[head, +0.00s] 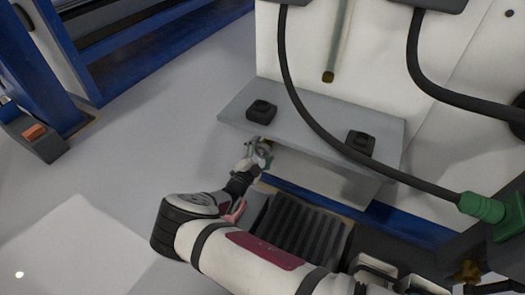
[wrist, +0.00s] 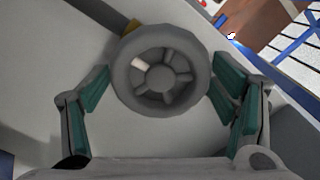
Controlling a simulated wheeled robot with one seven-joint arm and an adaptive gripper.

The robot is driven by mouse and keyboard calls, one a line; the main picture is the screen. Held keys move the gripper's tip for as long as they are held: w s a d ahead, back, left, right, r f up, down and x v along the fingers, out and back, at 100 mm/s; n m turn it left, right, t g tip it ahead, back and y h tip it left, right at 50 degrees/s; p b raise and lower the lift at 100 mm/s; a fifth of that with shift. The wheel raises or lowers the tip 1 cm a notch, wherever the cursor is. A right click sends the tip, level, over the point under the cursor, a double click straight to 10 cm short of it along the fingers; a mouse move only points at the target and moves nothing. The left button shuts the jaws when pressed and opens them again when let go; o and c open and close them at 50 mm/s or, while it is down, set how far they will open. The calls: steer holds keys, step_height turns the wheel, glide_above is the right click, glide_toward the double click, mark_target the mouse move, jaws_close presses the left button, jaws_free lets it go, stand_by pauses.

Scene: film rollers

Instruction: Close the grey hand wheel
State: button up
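The grey hand wheel (wrist: 160,41) is a round, spoked wheel with a central hub, at the upper middle of the wrist view. One spot on its left inner side looks pale. My gripper (wrist: 161,66) has its green-padded fingers spread wide, one at each side of the wheel. The pad tips come very near the rim; I cannot tell whether they touch it. In the head view my gripper (head: 257,158) is at the near edge of the grey shelf, and the wheel there is small and mostly hidden by it.
The grey shelf (head: 310,115) carries two black knobs, left (head: 261,111) and right (head: 360,143). A black cable (head: 310,110) hangs across it to a green connector (head: 482,207). A white machine wall (head: 385,65) stands behind. Open grey floor (head: 150,130) lies to the left.

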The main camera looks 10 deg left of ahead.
steer(key=c, duration=0.7)
steer(key=shift+o, duration=0.2)
